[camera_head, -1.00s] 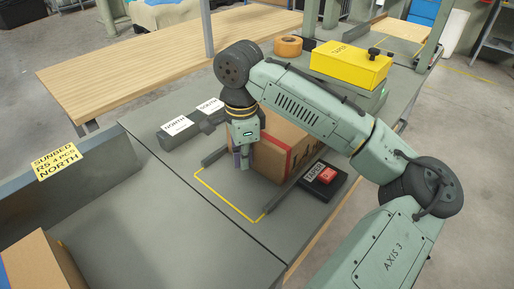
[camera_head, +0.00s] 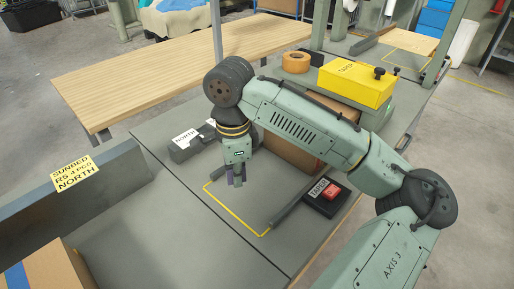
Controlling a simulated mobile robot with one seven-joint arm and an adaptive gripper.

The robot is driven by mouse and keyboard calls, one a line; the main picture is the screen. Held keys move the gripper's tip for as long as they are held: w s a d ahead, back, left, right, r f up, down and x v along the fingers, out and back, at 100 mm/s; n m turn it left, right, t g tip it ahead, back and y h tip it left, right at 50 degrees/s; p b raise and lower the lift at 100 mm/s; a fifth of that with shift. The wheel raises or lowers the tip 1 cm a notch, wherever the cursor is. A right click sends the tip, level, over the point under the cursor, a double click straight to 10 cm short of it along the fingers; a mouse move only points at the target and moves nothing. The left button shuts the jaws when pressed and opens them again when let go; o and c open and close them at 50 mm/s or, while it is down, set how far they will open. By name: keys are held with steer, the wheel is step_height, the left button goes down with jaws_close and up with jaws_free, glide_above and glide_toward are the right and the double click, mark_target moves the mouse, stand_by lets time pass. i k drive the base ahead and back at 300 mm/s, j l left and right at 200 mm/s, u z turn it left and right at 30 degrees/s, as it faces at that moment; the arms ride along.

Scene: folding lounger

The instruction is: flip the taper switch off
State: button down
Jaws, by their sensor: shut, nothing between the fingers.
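The taper switch is a black box (camera_head: 340,205) with a red rocker (camera_head: 332,194) and a white TAPER label (camera_head: 319,188). It sits at the right edge of the grey bench, right of the yellow floor outline. The rocker's tilt is too small to tell. My gripper (camera_head: 237,181) points down over the outlined area, left of the switch and apart from it. Its fingers are shut and hold nothing. The yellow taper head (camera_head: 350,82) stands behind, with my forearm partly in front of its base.
A cardboard carton (camera_head: 288,152) lies behind my forearm, mostly hidden. Dark guide rails (camera_head: 290,208) flank the outline. A NORTH-labelled grey block (camera_head: 185,147) is left of my gripper. An orange tape roll (camera_head: 296,62) sits at the back. The outlined patch is bare.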

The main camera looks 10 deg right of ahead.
mark_target(332, 191)
steer(key=k+l, duration=0.85)
